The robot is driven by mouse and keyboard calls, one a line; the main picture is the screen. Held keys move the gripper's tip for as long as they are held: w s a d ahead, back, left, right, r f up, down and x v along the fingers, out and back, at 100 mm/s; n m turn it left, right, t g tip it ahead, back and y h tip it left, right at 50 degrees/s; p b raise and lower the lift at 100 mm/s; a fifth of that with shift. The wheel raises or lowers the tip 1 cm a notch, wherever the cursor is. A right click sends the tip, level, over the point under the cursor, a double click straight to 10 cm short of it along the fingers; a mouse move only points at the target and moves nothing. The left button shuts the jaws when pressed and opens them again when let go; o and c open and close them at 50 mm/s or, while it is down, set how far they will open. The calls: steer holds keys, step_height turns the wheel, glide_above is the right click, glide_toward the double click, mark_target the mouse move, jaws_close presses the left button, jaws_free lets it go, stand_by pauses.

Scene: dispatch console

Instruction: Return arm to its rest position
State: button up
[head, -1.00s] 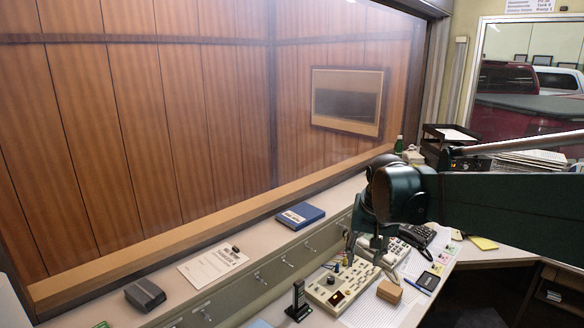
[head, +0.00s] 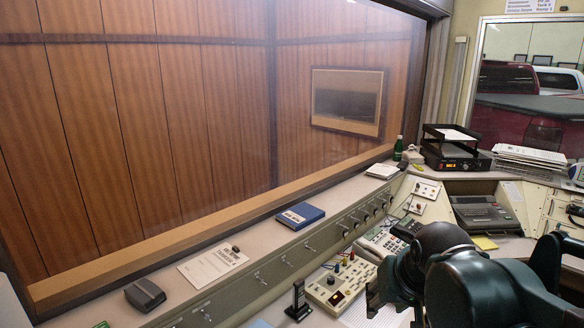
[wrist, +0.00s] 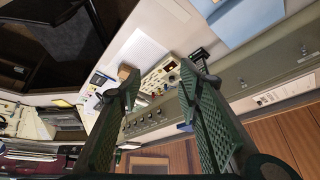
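My dark green arm (head: 455,275) fills the lower right of the head view. Its end is low in the picture and the gripper's fingertips are not clearly visible there. In the wrist view my gripper (wrist: 158,73) is open, its two green fingers spread apart with nothing held between them. The desk shows beyond the fingers, with a beige control box (wrist: 165,74) seen through the gap.
The beige control box (head: 336,288) and a black handheld radio (head: 298,299) stand on the desk. A blue book (head: 300,215), a paper form (head: 213,265) and a dark device (head: 145,294) lie on the ledge. A black tray unit (head: 452,147) stands at the back.

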steer(key=s+f+n+t, duration=0.1)
steer(key=s+f, duration=0.3)
steer(key=s, duration=0.4)
steer(key=shift+s+d+f, duration=0.15)
steer(key=shift+s+d, duration=0.1)
